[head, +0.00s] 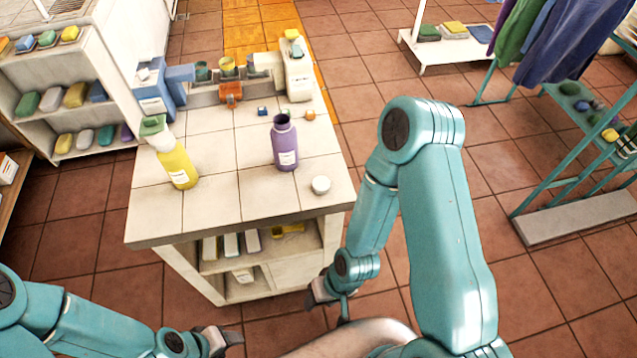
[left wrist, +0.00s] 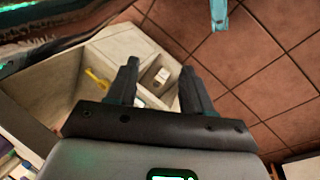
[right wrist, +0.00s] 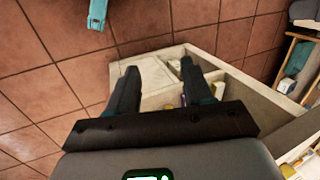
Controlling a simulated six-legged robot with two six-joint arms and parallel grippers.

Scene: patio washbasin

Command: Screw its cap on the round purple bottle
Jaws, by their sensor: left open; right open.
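The round purple bottle (head: 285,145) stands upright on the tiled counter (head: 228,203), with a white label and an open dark mouth. A round white cap (head: 320,185) lies on the counter near its front right corner, apart from the bottle. My left gripper (head: 226,340) is open and empty, low in front of the counter. In the left wrist view its two fingers (left wrist: 158,85) are spread over the shelf unit and floor. My right gripper (head: 322,297) is low, right of the counter front. In the right wrist view its fingers (right wrist: 163,82) are spread and empty.
A yellow bottle with a green and white top (head: 178,163) stands left of the purple one. Small blocks (head: 263,111), cups and a blue dispenser (head: 155,98) are at the back. Shelves with soaps (head: 70,95) stand left, a teal rack (head: 575,150) right. The counter's front middle is clear.

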